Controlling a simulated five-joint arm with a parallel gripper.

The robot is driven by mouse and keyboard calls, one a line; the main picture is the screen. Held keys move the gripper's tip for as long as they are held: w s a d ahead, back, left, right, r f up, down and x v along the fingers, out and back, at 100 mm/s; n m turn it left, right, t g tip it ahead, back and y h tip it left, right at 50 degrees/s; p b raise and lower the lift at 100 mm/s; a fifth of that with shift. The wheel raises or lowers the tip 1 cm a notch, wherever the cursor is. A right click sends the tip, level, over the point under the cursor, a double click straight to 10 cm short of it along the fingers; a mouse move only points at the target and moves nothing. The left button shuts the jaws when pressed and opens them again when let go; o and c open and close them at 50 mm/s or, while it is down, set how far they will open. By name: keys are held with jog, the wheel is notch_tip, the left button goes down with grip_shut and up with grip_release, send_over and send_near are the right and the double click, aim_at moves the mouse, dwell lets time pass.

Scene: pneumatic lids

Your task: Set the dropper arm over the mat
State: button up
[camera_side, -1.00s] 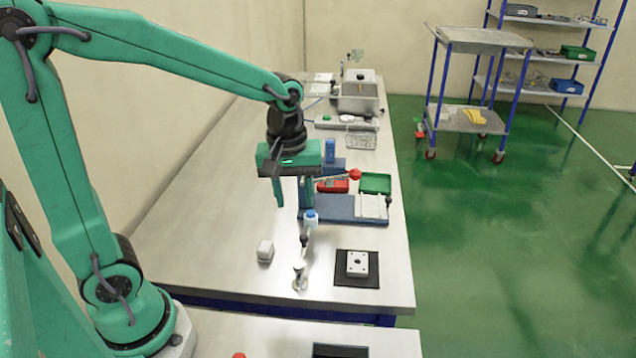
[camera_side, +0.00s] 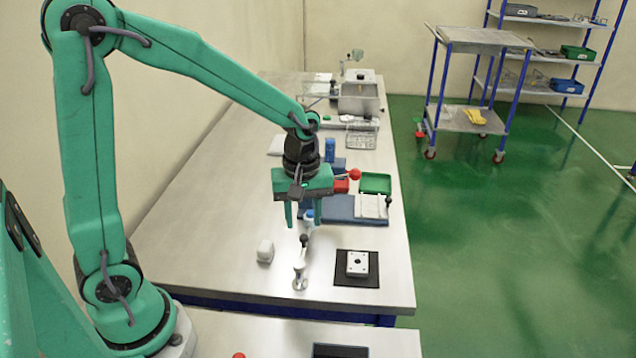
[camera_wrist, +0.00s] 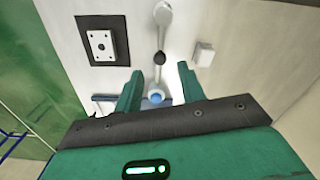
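The dropper arm (camera_side: 300,268) is a pale swing arm on a small round base at the front of the bench, with a black knob at its end. It points away from the side camera, to the left of the black mat (camera_side: 343,281). A white block (camera_side: 357,263) with dark holes sits on the mat. In the wrist view the dropper arm (camera_wrist: 161,35) points toward my fingers, and the mat (camera_wrist: 121,30) lies to its left. My gripper (camera_side: 302,224) is open and empty above the bench, just behind the knob. The knob (camera_wrist: 159,57) shows just beyond my fingertips (camera_wrist: 160,75).
A small white box (camera_side: 265,251) stands left of the dropper arm. A blue-topped item (camera_wrist: 156,97) shows between my fingers. A blue base (camera_side: 358,208), a green tray (camera_side: 376,183) and a red ball-ended lever (camera_side: 355,174) lie behind. Bare bench lies around the mat.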

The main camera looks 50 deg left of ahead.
aim_at(304, 236)
jog(key=shift+f, duration=2.2)
jog(key=shift+c, duration=0.2)
grip_shut()
